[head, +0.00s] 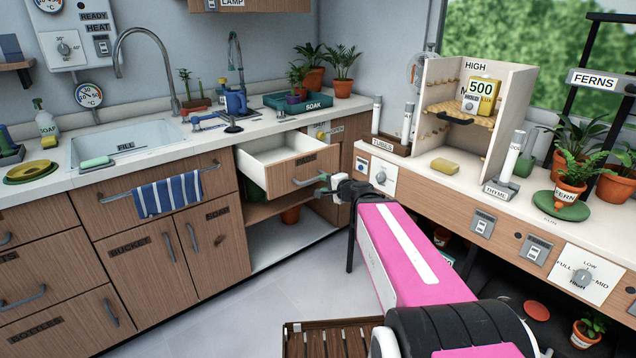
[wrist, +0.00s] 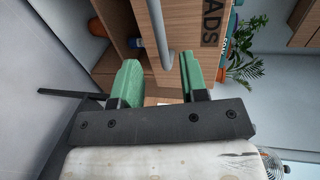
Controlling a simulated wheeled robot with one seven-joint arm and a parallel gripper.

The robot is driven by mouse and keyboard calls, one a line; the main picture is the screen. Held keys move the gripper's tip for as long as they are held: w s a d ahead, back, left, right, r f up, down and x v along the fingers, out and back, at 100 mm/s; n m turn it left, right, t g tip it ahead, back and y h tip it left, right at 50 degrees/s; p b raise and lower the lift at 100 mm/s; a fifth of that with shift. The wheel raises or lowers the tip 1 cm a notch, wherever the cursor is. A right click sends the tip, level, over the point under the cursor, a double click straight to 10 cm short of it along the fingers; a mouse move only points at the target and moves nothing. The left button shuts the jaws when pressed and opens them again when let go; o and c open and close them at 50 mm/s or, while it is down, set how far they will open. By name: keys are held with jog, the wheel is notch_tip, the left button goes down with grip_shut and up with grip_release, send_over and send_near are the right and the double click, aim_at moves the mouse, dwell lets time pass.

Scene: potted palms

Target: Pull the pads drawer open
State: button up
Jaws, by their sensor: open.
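The pads drawer (head: 284,180) stands well out from the cabinet under the counter, with its white inside showing and looking empty. Its wooden front and PADS label also show in the wrist view (wrist: 211,24). Its grey bar handle (head: 308,181) is on the front. My gripper (head: 326,184) is at the right end of this handle. In the wrist view my gripper (wrist: 160,72) is open, with green fingertips apart, and the handle (wrist: 163,35) reaches down to between them. I cannot tell whether either finger touches it.
Below the drawer is an open shelf space (head: 290,240) with a pot. A closed cabinet with a striped towel (head: 170,194) stands left. The right bench (head: 450,186) carries a high shelf box and potted plants. A slatted wooden piece (head: 325,338) lies low in front.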

jog(key=shift+v, duration=1.6)
jog(key=s+a+f+n+g+h, duration=0.1)
jog(key=s+f+n+g, duration=0.25)
jog(key=f, duration=0.35)
jog(key=s+f+n+g+h, duration=0.1)
jog(key=s+f+n+g, duration=0.25)
jog(key=f+g, duration=0.2)
jog(key=s+d+f+n+g+h, duration=0.4)
jog(key=s+d+f+h, duration=0.2)
jog(key=d+f, duration=0.1)
jog(key=shift+s+d+f+h, duration=0.15)
jog(key=shift+s+f+h, duration=0.2)
jog(key=shift+h, duration=0.05)
